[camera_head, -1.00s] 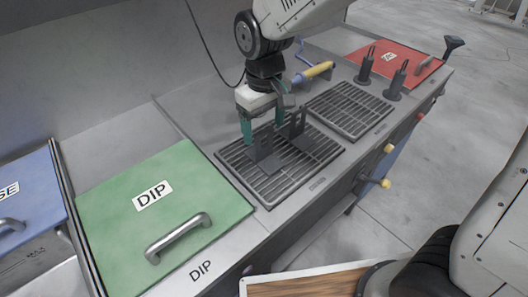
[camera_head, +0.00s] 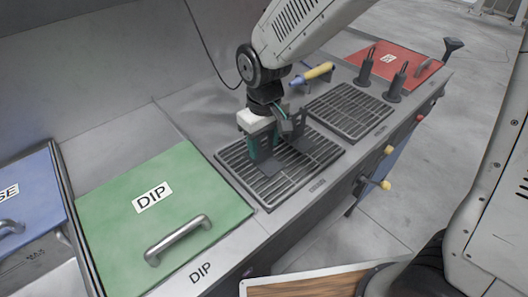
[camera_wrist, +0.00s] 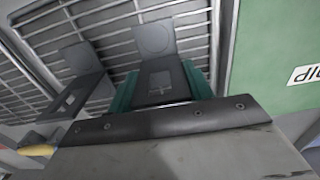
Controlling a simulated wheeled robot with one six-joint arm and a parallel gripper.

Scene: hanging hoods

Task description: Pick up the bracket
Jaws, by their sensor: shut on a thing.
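My gripper (camera_head: 264,144) is low over the near grate, its teal fingers shut on the upright plate of a dark grey bracket. The bracket's foot (camera_head: 268,168) shows below the fingers and seems to rest on the grate. In the wrist view this bracket (camera_wrist: 153,40) has a flat foot and an upright with a rectangular slot, between the two teal fingers (camera_wrist: 160,92). A second, similar bracket (camera_head: 301,124) stands just right of my gripper, partly hidden by it. It shows left of my fingers in the wrist view (camera_wrist: 78,62).
The near grate (camera_head: 240,181) is set in the grey bench. A green DIP lid (camera_head: 120,215) with a handle lies to its left. A second grate (camera_head: 350,110), two dark upright posts and a red lid (camera_head: 383,55) lie to the right. A yellow-handled tool (camera_head: 318,72) lies behind.

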